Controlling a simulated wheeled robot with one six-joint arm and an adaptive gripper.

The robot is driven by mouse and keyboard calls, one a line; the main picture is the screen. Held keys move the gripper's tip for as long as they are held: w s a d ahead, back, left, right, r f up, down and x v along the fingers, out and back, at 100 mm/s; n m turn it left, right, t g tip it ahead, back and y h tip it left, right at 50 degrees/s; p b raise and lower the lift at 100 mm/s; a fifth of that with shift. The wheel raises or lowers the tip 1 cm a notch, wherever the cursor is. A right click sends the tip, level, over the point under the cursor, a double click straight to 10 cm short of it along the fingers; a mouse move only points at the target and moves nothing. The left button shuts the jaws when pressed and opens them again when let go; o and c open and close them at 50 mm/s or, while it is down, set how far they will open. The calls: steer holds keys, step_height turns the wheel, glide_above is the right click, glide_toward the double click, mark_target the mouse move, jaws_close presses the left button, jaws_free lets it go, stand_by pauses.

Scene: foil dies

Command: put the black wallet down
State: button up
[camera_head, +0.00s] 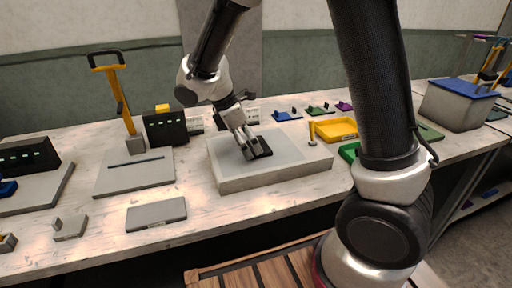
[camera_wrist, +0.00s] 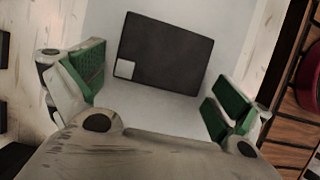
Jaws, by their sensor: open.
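The black wallet (camera_wrist: 165,52) lies flat on the pale top of a low grey block (camera_head: 274,179). It is a dark rectangle with a small light square at one corner in the wrist view. In the head view the wallet (camera_head: 263,148) shows at my gripper's fingertips, partly hidden by them. My gripper (camera_head: 248,150) points down at the block from above. In the wrist view my gripper (camera_wrist: 160,92) has its green-padded fingers spread wide, one to each side, with the wallet between and beyond them. No finger visibly touches the wallet there.
A yellow tray (camera_head: 337,129) stands right of the block. A grey plate (camera_head: 156,214) lies at the front left, with a yellow-handled press (camera_head: 117,100) behind it. A blue-lidded grey bin (camera_head: 455,103) is at the far right. Bare wooden bench shows left of the block.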

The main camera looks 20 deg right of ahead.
steer(key=c, duration=0.9)
